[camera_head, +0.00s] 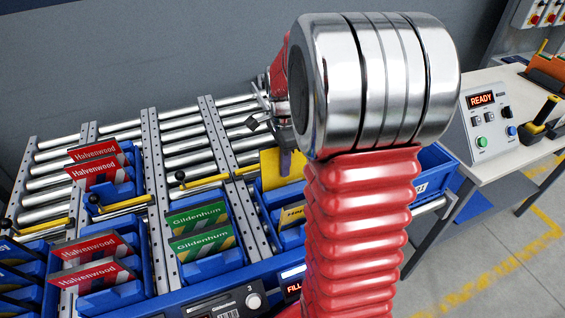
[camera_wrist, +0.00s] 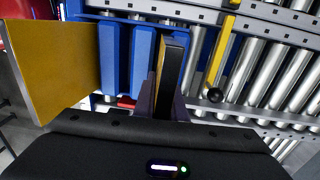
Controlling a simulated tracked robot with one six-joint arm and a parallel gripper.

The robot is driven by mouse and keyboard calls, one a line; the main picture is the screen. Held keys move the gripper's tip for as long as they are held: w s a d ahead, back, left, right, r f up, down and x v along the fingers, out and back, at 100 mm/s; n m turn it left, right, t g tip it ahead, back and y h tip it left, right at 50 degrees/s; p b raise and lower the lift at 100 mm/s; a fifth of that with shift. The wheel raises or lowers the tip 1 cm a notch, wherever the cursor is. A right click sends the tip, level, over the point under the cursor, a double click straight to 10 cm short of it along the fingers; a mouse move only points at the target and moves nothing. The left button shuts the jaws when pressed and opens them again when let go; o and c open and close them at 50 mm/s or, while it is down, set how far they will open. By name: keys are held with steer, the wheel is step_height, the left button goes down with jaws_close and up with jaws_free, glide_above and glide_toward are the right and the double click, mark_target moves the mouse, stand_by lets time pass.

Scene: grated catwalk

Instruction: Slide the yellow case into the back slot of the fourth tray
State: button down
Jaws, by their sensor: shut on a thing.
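The yellow case (camera_head: 278,172) is held by my gripper (camera_wrist: 166,100), above the blue fourth tray (camera_head: 264,216). In the wrist view the yellow case (camera_wrist: 173,60) is seen nearly edge-on between the two fingers. It is close beside the blue dividers of the fourth tray (camera_wrist: 112,60), toward the roller side. Another yellow case (camera_head: 291,216) stands in the front part of this tray; its broad face shows at left in the wrist view (camera_wrist: 62,60). My arm hides most of the gripper and the tray's right part in the head view. The held case's lower edge is hidden, so its depth is unclear.
Neighbouring blue trays hold green Gildenhum cases (camera_head: 205,243) and red Halvenwood cases (camera_head: 95,275). Sloping steel rollers (camera_head: 190,133) lie behind, between perforated rails (camera_head: 156,175), with yellow stop bars (camera_head: 205,181). A bench with a READY control box (camera_head: 487,122) stands at right.

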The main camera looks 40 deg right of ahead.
steer(key=shift+f, duration=0.6)
steer(key=shift+f, duration=0.65)
steer(key=c, duration=1.7)
jaws_free()
steer(key=o, duration=0.4)
steer(key=shift+c, duration=0.2)
step_height(320, 180, up, 8)
